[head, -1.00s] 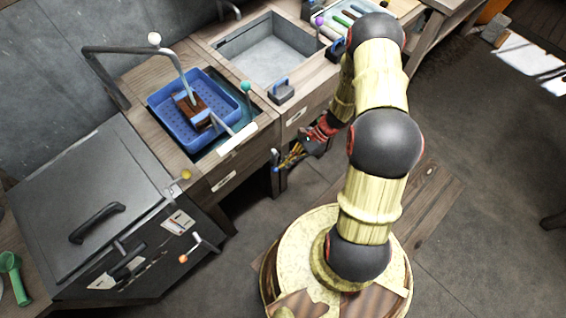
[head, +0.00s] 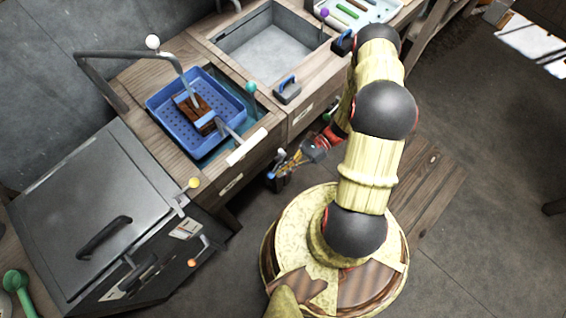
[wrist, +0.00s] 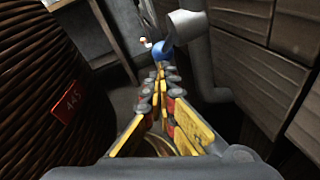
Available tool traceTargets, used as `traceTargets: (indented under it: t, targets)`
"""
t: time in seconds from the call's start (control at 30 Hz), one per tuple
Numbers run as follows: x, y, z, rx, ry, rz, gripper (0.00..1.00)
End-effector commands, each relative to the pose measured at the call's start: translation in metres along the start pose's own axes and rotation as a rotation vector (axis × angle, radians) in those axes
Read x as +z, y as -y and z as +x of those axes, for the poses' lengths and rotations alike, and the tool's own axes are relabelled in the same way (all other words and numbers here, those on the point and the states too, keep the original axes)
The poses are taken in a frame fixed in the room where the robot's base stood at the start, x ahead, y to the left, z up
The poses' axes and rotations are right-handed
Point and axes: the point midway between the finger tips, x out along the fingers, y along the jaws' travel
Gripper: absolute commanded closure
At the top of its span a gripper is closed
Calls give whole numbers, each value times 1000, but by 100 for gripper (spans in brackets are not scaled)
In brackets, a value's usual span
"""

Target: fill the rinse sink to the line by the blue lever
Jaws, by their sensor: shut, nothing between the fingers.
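The blue lever's ball end (head: 270,176) shows low under the counter front. In the wrist view the blue ball (wrist: 163,52) is just beyond my fingertips; I cannot tell whether they touch it. My gripper (head: 280,171), also in the wrist view (wrist: 160,70), is shut and empty, with yellow and red finger sides. The left sink (head: 262,108) shows blue-green water around a blue perforated basket (head: 158,118) holding a brown block. The right sink (head: 262,60) is grey and looks empty. I cannot tell which is the rinse sink, and no fill line is readable.
A bent tap pipe (head: 120,55) with a white ball reaches over the basket. A grey pipe (wrist: 190,40) stands right of the blue ball in the wrist view, near wooden panels (wrist: 285,75). A ribbed brown drum (wrist: 35,90) is close on the left. A lidded grey box (head: 85,220) stands left.

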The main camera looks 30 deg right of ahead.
Motion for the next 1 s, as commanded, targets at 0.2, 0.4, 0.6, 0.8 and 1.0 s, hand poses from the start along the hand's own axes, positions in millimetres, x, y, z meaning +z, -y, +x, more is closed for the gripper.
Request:
traceTargets:
  t: [0.2, 0.4, 0.6, 0.8, 1.0]
  targets:
    - [3, -12, 10, 36, 108, 24, 100]
    - [12, -16, 15, 41, 127, 26, 100]
    - [20, -19, 20, 41, 126, 26, 100]
    - [25, -22, 23, 41, 125, 25, 100]
    - [27, -23, 24, 41, 125, 26, 100]
